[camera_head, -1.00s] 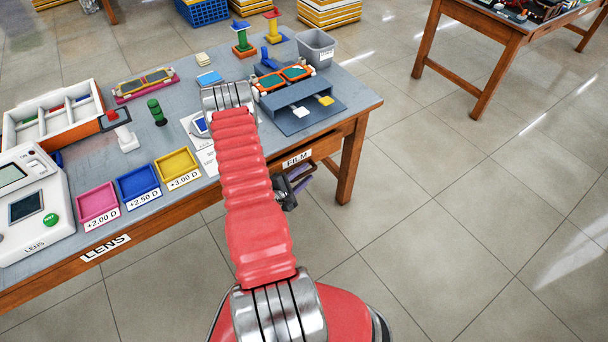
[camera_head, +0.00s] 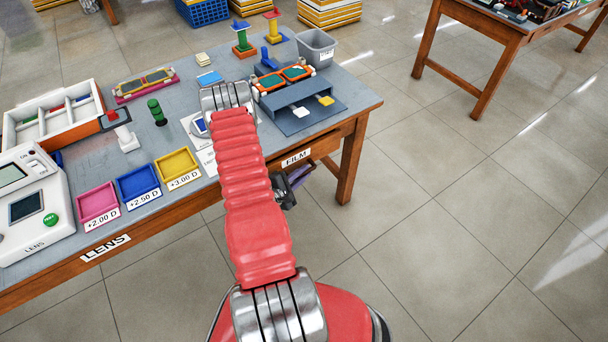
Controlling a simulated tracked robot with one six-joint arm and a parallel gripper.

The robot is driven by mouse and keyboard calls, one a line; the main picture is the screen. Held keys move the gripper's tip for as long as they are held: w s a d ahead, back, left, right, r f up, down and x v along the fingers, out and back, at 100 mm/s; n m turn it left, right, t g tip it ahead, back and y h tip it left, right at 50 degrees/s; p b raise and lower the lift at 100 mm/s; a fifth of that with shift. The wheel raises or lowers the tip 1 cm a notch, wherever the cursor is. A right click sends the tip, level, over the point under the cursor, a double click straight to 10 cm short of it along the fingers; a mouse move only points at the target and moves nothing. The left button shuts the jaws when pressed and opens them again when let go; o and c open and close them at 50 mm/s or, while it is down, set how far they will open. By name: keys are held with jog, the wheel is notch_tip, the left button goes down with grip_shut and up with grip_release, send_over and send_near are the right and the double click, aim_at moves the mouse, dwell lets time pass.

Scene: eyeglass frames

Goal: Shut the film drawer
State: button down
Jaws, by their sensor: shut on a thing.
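The film drawer (camera_head: 300,174) sticks out a little from under the right part of the table's front, below the FILM label (camera_head: 296,158). Something purple shows in it. Most of the drawer is hidden behind my red arm. My gripper (camera_head: 286,190) is dark and partly hidden by the arm. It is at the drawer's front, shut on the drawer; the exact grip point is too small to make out.
The table (camera_head: 365,100) carries a grey stand (camera_head: 300,120), a grey bin (camera_head: 316,47), pink, blue and yellow trays (camera_head: 177,165) and a white lens device (camera_head: 35,205). A wooden leg (camera_head: 351,165) stands right of the drawer. The floor in front is clear.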

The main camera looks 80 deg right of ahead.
aim_at(302, 165)
jog(key=shift+w+d+f, duration=0.1)
jog(key=shift+w+d, duration=1)
jog(key=shift+w, duration=0.15)
jog(key=shift+s+a, duration=0.1)
jog(key=c, duration=1.8)
grip_release()
jog(key=shift+o, duration=0.2)
jog(key=shift+a, duration=0.1)
jog(key=v, duration=1.3)
jog(key=shift+a, duration=0.2)
